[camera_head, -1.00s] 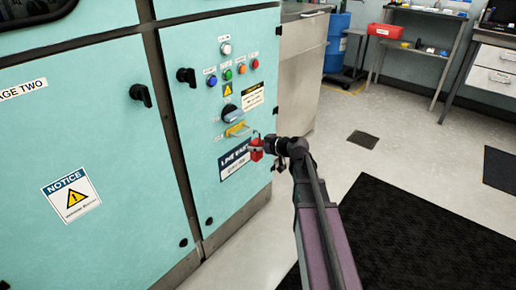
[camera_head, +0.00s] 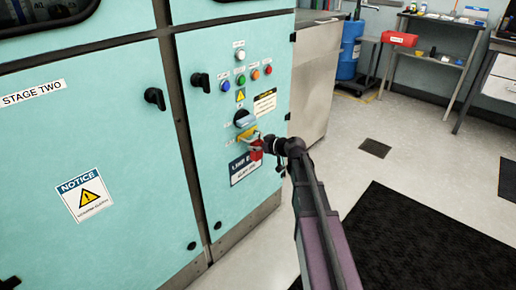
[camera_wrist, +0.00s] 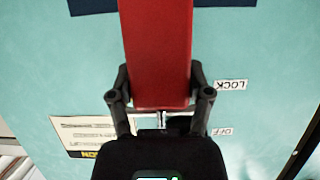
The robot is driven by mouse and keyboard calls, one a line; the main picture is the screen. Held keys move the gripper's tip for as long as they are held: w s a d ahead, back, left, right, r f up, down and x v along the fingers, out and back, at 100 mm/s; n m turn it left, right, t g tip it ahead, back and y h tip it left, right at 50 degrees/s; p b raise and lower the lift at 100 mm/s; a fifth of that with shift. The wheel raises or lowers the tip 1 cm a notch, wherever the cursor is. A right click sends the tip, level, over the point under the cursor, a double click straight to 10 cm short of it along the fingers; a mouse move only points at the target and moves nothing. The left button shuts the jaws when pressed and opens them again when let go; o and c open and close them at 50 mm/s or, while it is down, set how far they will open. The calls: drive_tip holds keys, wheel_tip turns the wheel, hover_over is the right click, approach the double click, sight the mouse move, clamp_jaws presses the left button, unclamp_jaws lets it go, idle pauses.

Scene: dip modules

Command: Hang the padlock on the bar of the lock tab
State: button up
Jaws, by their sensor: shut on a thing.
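The red padlock (camera_head: 256,150) is in front of the teal cabinet panel. My gripper (camera_head: 268,146) is shut on it and comes from the right. In the wrist view the padlock's red body (camera_wrist: 157,50) fills the gap between the two dark fingers (camera_wrist: 160,97). The yellow lock tab (camera_head: 246,132) is on the panel just above and left of the padlock, below the dark rotary switch (camera_head: 243,118). The shackle shows small near the tab's lower right. I cannot tell whether it is around the bar or only beside it. The tab is hidden in the wrist view.
LOCK (camera_wrist: 231,85) and OFF (camera_wrist: 222,132) labels show upside down in the wrist view. Coloured buttons (camera_head: 240,79) sit higher on the panel. A dark-bordered sign (camera_head: 243,168) lies below the padlock. Open floor (camera_head: 345,150) lies right of the cabinet.

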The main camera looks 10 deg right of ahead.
drive_tip(key=shift+f+b, duration=0.7)
drive_tip(key=shift+f, duration=0.05)
drive_tip(key=o, duration=1.2)
drive_tip(key=shift+o, duration=0.2)
drive_tip(key=shift+s, duration=0.1)
